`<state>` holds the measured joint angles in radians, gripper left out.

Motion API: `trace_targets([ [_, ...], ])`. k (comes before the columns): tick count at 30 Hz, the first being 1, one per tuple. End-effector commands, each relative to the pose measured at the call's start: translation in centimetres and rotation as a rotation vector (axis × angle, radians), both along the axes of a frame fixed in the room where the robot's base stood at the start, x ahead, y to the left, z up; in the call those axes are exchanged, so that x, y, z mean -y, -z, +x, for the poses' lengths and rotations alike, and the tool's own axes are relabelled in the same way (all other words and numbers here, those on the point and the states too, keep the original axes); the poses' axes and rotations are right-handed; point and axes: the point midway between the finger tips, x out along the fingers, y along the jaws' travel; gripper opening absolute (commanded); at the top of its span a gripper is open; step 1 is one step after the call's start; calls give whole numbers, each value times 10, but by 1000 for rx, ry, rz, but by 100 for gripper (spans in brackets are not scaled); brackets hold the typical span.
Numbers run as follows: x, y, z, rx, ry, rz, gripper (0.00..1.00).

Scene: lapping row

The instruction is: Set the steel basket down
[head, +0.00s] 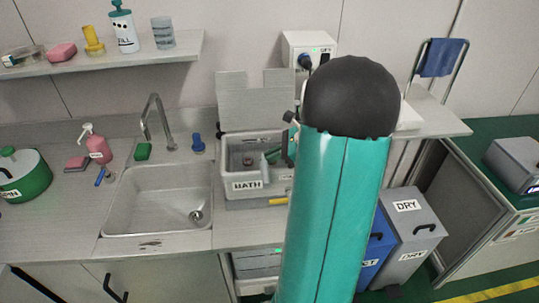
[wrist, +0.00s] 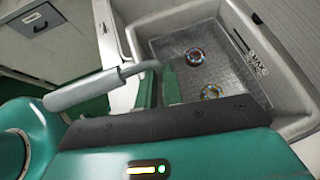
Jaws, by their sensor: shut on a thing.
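The steel basket (wrist: 215,68) shows in the wrist view as a grey mesh floor inside the bath (wrist: 285,85), with two small ringed parts lying on it. A bent metal rod with a grey grip (wrist: 85,91) runs to my gripper (wrist: 160,85). My gripper is shut on the basket, though the fingers hide the exact hold. In the head view the bath (head: 232,187), labelled BATH, stands right of the sink with its lid up, and my gripper (head: 278,155) reaches into its right side. My arm hides part of it. Whether the basket touches the bath floor I cannot tell.
The sink (head: 160,200) and tap (head: 155,120) are left of the bath. A pink bottle (head: 97,145) and green pot (head: 22,175) stand farther left. Grey and blue bins, one labelled DRY (head: 408,230), stand at the right. A shelf (head: 120,58) hangs above.

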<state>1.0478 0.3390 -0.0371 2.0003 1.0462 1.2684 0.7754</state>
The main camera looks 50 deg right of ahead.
Motion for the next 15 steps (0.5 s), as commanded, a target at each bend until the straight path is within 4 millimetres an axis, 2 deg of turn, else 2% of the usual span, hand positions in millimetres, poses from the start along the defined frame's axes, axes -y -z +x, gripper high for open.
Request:
trace_targets([
  [6, 0, 3, 0, 0, 1, 0, 0],
  [7, 0, 4, 0, 0, 1, 1, 12],
  [10, 0, 4, 0, 0, 1, 1, 30],
  [15, 0, 4, 0, 0, 0, 0, 30],
])
